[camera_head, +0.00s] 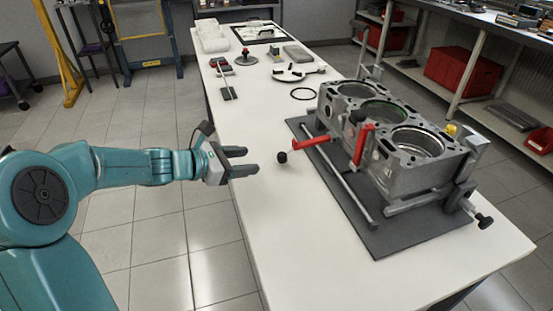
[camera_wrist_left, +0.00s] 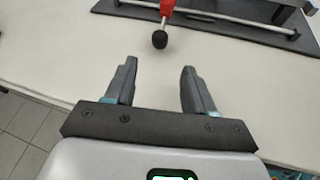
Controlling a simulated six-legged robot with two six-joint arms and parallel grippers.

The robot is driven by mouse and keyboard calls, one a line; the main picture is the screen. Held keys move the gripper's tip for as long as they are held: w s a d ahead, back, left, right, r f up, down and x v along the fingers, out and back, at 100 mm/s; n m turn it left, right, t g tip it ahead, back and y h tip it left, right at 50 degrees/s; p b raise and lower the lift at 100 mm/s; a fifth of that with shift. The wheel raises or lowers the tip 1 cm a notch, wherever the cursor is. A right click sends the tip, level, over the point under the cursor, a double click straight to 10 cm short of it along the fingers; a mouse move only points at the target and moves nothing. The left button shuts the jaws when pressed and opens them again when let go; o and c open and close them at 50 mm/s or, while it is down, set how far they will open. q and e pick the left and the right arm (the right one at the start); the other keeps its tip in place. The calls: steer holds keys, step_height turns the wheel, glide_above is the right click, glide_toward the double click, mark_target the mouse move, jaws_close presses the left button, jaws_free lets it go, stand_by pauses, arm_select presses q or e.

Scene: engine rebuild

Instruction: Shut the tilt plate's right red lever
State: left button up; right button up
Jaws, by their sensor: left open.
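A grey engine block (camera_head: 385,130) with large round bores sits in a fixture on a dark flat plate (camera_head: 383,240). Two red levers show on its near left side. One red lever (camera_head: 312,142) sticks out to the left, its black knob (camera_head: 282,157) over the white table; the knob also shows in the left wrist view (camera_wrist_left: 159,39). The other red lever (camera_head: 361,146) stands upright against the block. My left gripper (camera_head: 245,161) is open and empty, left of the outstretched lever and apart from it. In the left wrist view the knob lies beyond the gap between the fingers (camera_wrist_left: 159,70).
The white table (camera_head: 258,210) is clear around my left gripper. A black ring (camera_head: 303,94), a round metal part (camera_head: 288,73) and small tools lie farther back. A metal rod (camera_head: 340,182) runs along the fixture's left side. Shelves with red bins (camera_head: 462,72) stand at right.

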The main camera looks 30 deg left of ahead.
mark_target(278, 158)
arm_select(q)
steer(key=x, duration=1)
steer(key=shift+w+b, duration=0.1)
steer(key=shift+b, duration=0.3)
